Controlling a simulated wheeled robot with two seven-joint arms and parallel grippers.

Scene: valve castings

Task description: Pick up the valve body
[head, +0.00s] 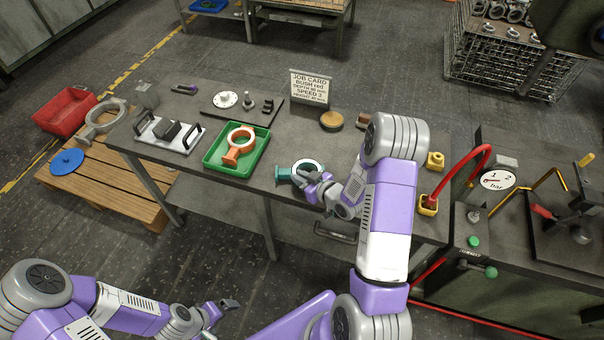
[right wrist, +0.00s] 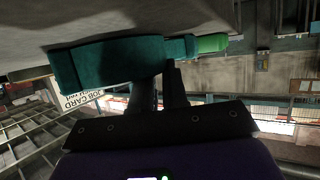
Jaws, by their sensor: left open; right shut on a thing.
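A teal valve body (head: 284,174) with a ring-shaped end is at the middle of the workbench's near side in the head view. My right gripper (head: 318,184) is at the ring's right side and shut on it. The right wrist view shows the teal body (right wrist: 110,62) large, with the gripper's fingers (right wrist: 160,88) against it. I cannot tell whether it is clear of the bench. An orange valve body (head: 240,146) lies in a green tray (head: 209,158) to the left. My left gripper (head: 225,306) is open and empty, low in front of the bench.
On the workbench (head: 255,188) stand a handled plate (head: 155,137), a job card (head: 309,88) and a round wooden disc (head: 332,120). A pallet (head: 120,188) with a red bin (head: 64,112) is at left. A gauge and red hose (head: 470,156) are at right.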

